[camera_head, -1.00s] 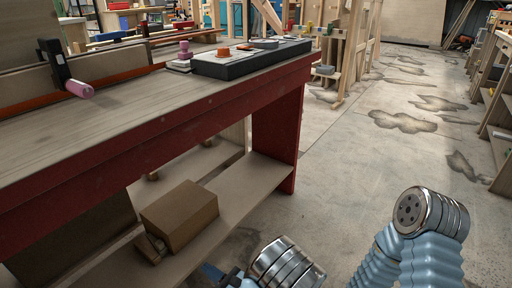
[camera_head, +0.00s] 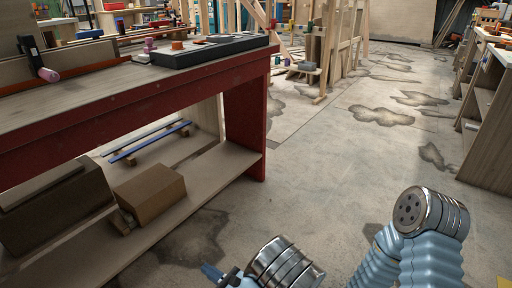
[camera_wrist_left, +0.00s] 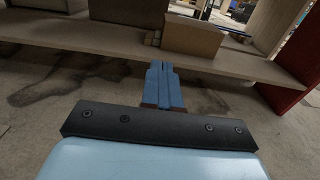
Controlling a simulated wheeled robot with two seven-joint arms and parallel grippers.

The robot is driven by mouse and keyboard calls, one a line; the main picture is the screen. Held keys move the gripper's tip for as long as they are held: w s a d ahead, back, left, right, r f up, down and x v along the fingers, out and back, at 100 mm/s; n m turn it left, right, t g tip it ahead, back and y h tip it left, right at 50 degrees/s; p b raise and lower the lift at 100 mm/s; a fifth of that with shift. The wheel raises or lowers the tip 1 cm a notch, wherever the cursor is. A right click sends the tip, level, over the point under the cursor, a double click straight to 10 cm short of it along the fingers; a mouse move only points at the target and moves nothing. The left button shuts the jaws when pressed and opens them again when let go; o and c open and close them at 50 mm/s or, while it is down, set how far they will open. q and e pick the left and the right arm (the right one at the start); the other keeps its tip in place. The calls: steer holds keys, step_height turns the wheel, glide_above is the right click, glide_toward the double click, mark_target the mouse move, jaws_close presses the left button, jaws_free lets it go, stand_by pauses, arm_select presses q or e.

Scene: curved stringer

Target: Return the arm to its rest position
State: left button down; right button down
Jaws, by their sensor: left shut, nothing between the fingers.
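My left gripper (camera_head: 214,273) shows at the bottom of the head view, low over the concrete floor and right of the bench's lower shelf. In the left wrist view its blue fingers (camera_wrist_left: 164,84) are together, with nothing between them. They point toward the edge of the lower shelf and look apart from it. My left arm's metal joint (camera_head: 285,264) shows beside the gripper. My other arm (camera_head: 432,230) is bent at the bottom right, and its gripper is not in view.
A red-edged workbench (camera_head: 130,105) stands on the left, with a black tray (camera_head: 210,52) on top. Its lower shelf (camera_head: 215,170) holds a brown box (camera_head: 150,195). Open concrete floor (camera_head: 340,165) lies ahead and right. Wooden shelving (camera_head: 490,130) stands at the far right.

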arm_select(q)
steer(key=s+a+f+n+g+h+p, duration=0.1)
steer(key=s+a+f+n+g, duration=0.3)
steer(key=s+a+f+g, duration=0.25)
steer(key=s+d+f+n+g+h+p, duration=0.1)
steer(key=s+d+f+n+g+h, duration=0.15)
steer(key=s+n+g+h, duration=0.4)
steer(key=s+d+f+n+g+h+p, duration=0.2)
steer(key=s+f+n+g+h, duration=0.15)
steer(key=s, duration=0.55)
steer(key=w+d+r+n+t+h+p, duration=0.1)
steer(key=w+d+r+n+t+h, duration=0.2)
steer(key=w+n+t+h, duration=0.4)
steer(key=r+n, duration=0.1)
steer(key=n, duration=0.4)
steer(key=shift+d+n+h+p, duration=0.15)
steer(key=shift+n+h+p, duration=0.25)
